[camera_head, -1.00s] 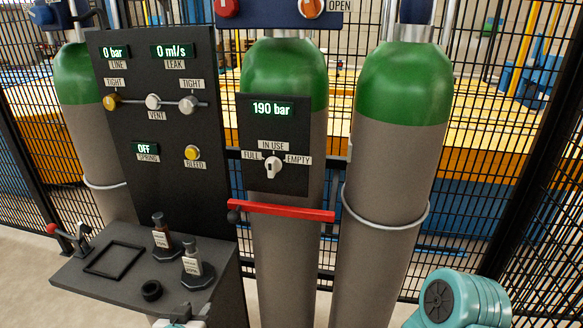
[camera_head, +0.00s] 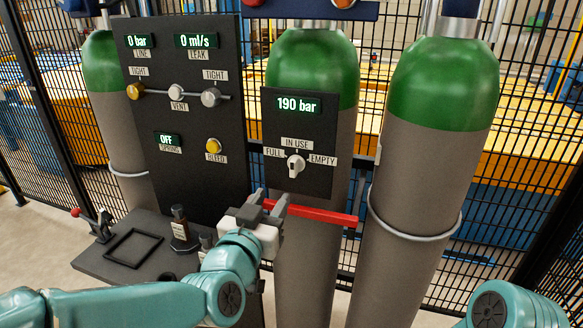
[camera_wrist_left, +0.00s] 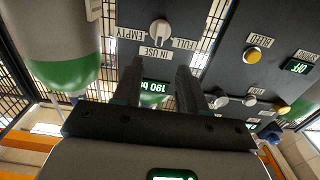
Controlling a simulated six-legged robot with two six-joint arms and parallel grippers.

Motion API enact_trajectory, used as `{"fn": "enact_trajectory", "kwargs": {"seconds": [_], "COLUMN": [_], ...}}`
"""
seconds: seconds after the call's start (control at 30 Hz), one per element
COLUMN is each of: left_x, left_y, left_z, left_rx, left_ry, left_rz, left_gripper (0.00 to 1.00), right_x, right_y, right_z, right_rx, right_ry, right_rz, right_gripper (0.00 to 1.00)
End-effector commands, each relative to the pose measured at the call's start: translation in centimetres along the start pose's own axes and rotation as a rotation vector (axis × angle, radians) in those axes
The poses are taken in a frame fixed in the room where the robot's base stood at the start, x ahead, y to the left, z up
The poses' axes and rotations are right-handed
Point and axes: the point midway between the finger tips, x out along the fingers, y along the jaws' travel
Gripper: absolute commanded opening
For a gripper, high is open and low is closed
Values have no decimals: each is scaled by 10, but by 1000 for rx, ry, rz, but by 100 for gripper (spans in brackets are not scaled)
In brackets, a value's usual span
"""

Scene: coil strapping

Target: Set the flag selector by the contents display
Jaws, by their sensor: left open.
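The flag selector (camera_head: 295,166) is a white knob on a dark panel, with FULL at its left, IN USE above and EMPTY at its right. Its handle stands roughly upright, in line with IN USE. The contents display (camera_head: 299,104) above it reads 190 bar. My left gripper (camera_head: 270,197) is open and empty, below and left of the selector and apart from it. In the left wrist view, which is upside down, the selector (camera_wrist_left: 160,32) lies beyond the two parted fingers (camera_wrist_left: 158,80). My right gripper is out of view.
A red bar (camera_head: 315,213) runs below the selector panel, close to my left gripper. A taller panel (camera_head: 200,120) with knobs and displays stands left. Green-topped cylinders (camera_head: 435,150) stand behind and right.

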Motion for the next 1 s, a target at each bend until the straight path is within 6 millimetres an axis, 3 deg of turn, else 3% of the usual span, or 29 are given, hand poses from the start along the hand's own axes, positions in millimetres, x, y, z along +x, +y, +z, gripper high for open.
{"fn": "enact_trajectory", "kwargs": {"seconds": [0.2,0.43,0.6,0.9,0.93,1.0], "left_x": [57,102,117,119,119,119], "left_y": [1,2,2,2,2,2], "left_z": [-2,-1,1,1,1,1], "left_rx": [0,0,0,0,0,0], "left_ry": [-4,-3,-3,-2,-2,-2], "left_rz": [1,2,3,3,3,3], "left_gripper": [42,42,42,42,35,12], "right_x": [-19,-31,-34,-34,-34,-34], "right_y": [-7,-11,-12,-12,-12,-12], "right_z": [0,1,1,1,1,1], "right_rx": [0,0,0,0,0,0], "right_ry": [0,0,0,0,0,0], "right_rz": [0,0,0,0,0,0], "right_gripper": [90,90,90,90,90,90]}}
